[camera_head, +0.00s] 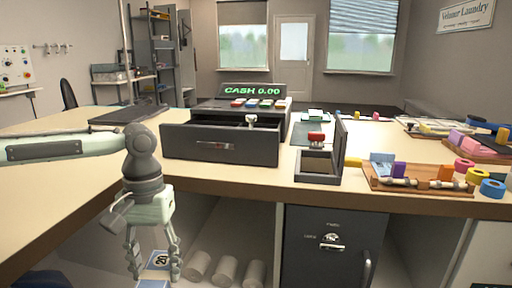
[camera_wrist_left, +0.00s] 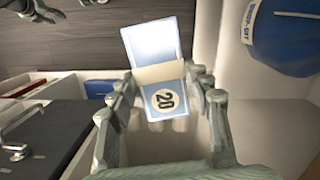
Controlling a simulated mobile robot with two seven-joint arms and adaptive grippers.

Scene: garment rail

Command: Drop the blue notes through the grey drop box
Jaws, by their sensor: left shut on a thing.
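The blue notes (camera_head: 157,262), a banded bundle marked 20, are held in my left gripper (camera_head: 155,272), below the counter's front edge. In the left wrist view the blue notes (camera_wrist_left: 152,42) have a pale band and lie between the fingers of my left gripper (camera_wrist_left: 165,80). The grey drop box (camera_head: 333,262) stands under the counter, to the right of the gripper and apart from it. It has a small handle on its front. In the left wrist view a dark box with a handle, probably the drop box (camera_wrist_left: 50,140), is at the left. My right gripper (camera_wrist_left: 40,12) is partly cut off at the top left.
Several pale rolls (camera_head: 225,268) lie on the shelf between gripper and drop box. The counter (camera_head: 240,183) overhangs them. On it stand an open cash drawer (camera_head: 220,143), a small dark open box (camera_head: 318,166) and a wooden tray (camera_head: 420,188). A blue bag (camera_wrist_left: 290,40) is at the wrist view's right.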

